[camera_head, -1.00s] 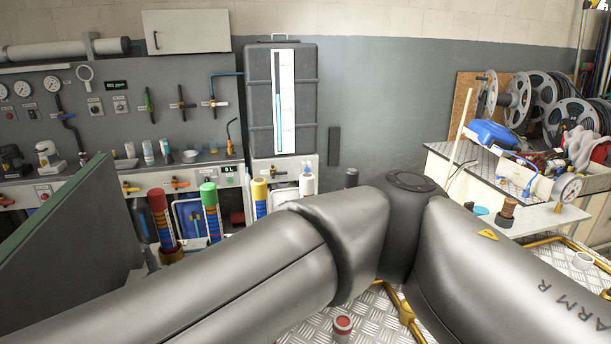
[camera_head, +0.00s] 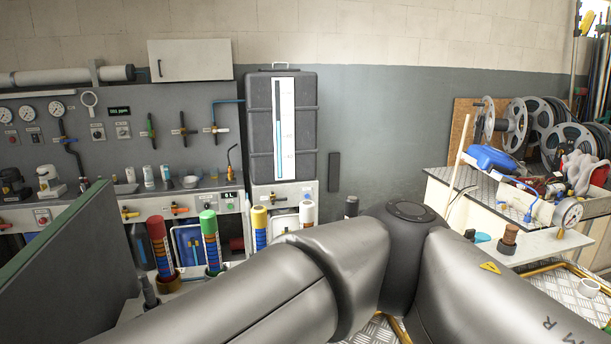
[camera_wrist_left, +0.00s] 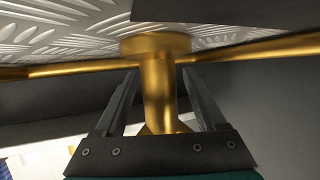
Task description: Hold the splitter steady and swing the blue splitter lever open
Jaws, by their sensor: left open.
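In the left wrist view my left gripper (camera_wrist_left: 160,72) is open, with its fingers on either side of an upright brass post (camera_wrist_left: 158,95). The post has a round flange at its top end in the picture, and brass pipes run off to both sides. I cannot tell whether the fingers touch it, or whether it is the splitter. Brass piping shows in part beneath my arms in the head view (camera_head: 398,328). No blue lever shows on the brass post. A small blue part (camera_head: 529,213) is on the right bench near a gauge. My right gripper is out of view.
A right bench (camera_head: 480,185) carries a blue container (camera_head: 490,158) and a round gauge (camera_head: 567,212), with hose reels (camera_head: 540,128) behind. Capped tubes in red, green and yellow (camera_head: 209,240) stand left of centre. A green-edged dark panel (camera_head: 60,265) is at left.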

